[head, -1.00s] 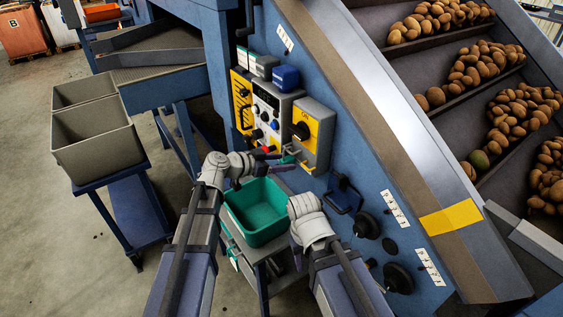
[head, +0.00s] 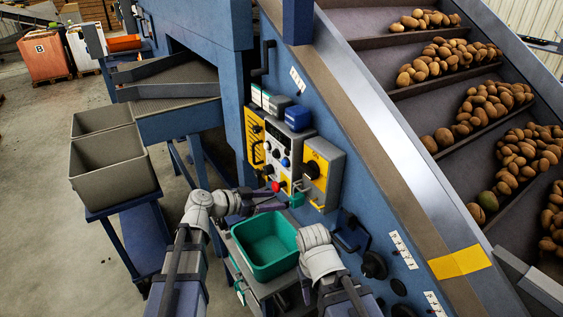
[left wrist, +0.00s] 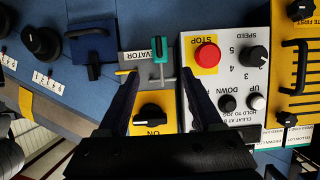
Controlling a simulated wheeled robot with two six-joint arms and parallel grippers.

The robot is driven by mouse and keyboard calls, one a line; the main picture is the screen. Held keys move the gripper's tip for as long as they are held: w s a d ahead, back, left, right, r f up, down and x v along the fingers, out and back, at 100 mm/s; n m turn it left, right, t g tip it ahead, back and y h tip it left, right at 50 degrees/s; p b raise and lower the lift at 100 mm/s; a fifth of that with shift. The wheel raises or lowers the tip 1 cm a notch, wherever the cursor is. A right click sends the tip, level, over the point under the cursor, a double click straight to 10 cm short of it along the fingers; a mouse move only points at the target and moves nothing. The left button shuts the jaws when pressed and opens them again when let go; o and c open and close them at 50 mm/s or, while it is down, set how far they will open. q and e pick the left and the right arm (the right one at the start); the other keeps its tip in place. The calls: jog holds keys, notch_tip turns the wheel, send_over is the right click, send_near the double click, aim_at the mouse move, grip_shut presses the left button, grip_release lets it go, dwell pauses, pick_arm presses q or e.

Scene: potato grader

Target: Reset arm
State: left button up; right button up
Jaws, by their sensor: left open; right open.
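My left gripper (head: 272,203) is open in front of the control panel in the head view. In the left wrist view, where the panel appears upside down, its two fingers (left wrist: 160,88) stand apart with nothing between them. The teal tag also shows in the head view (head: 297,200), just past the left fingertips. My right gripper (head: 305,289) is mostly hidden below its pale wrist, beside the green bin.
A green bin (head: 265,243) stands on a small cart between my arms. The panel has a red stop button (left wrist: 206,55) and knobs. Grey bins (head: 111,166) stand at left. The sloped grader with potatoes (head: 480,110) fills the right. Open floor lies at far left.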

pick_arm(q)
jog(key=s+a+f+n+g+y, duration=0.3)
jog(key=s+a+f+n+y, duration=0.15)
jog(key=s+f, duration=0.25)
jog(key=s+a+f+n+g+y, duration=0.4)
jog(key=s+f+n+y, duration=0.2)
jog(key=s, duration=0.2)
jog(key=s+d+r+m+g+y+p, duration=0.1)
jog(key=s+d+r+m+p, duration=0.2)
jog(key=s+d+r+p, duration=0.3)
jog(key=d+r+p, duration=0.2)
jog(key=d, duration=0.2)
jog(key=shift+y, duration=0.35)
pick_arm(e)
notch_tip(320, 180, up, 8)
jog(key=shift+r, duration=0.2)
pick_arm(q)
jog(key=shift+s+m, duration=0.1)
jog(key=shift+m, duration=0.15)
pick_arm(e)
jog(key=shift+a, duration=0.1)
